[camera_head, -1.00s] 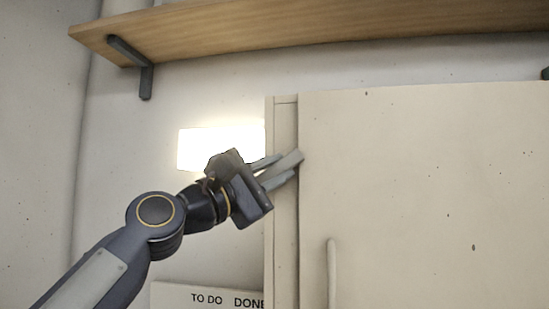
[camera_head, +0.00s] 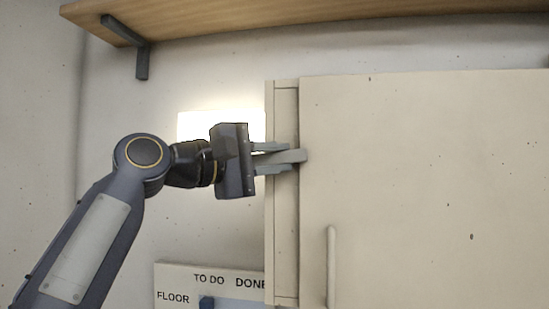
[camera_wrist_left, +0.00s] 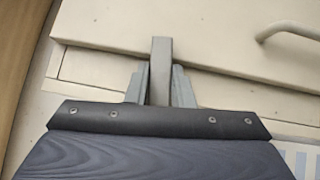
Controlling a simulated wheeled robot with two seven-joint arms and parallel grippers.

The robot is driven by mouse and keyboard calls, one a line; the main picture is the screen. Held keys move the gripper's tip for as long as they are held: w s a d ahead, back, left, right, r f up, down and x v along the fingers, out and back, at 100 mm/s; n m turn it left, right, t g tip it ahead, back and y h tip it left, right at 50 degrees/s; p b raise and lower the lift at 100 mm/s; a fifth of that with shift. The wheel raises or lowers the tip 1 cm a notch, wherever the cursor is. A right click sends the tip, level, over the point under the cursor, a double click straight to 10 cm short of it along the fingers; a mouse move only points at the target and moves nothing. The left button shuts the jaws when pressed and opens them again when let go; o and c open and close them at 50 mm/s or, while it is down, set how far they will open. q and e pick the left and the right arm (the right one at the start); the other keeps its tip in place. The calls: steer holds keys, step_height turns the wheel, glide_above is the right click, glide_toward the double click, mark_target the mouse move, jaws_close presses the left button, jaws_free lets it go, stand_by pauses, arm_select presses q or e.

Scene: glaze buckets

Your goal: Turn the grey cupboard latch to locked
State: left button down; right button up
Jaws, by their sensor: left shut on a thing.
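The grey cupboard latch (camera_head: 298,156) is a flat bar at the left edge of the cream cupboard door (camera_head: 420,190). It lies nearly level across the frame strip, and its tip reaches over the door's edge. My left gripper (camera_head: 287,158) comes in from the left and is shut on the latch, one finger above and one below. In the left wrist view the latch (camera_wrist_left: 160,65) stands between the two grey fingers, its tip overlapping the door. The latch's inner end is hidden by my gripper. My right gripper is not in view.
A vertical door handle (camera_head: 331,265) is below and right of the latch. A wooden shelf (camera_head: 300,20) with a dark bracket (camera_head: 142,55) runs above. A board marked TO DO (camera_head: 175,280) hangs lower left.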

arm_select(q)
steer(key=c, duration=1.3)
jaws_free()
steer(key=shift+d, duration=0.1)
steer(key=shift+o, duration=0.2)
steer(key=shift+s+a+f, duration=0.15)
steer(key=shift+a, duration=0.2)
steer(key=b+v, duration=0.2)
steer(key=v, duration=0.5)
steer(key=shift+b, duration=0.3)
steer(key=shift+s, duration=0.1)
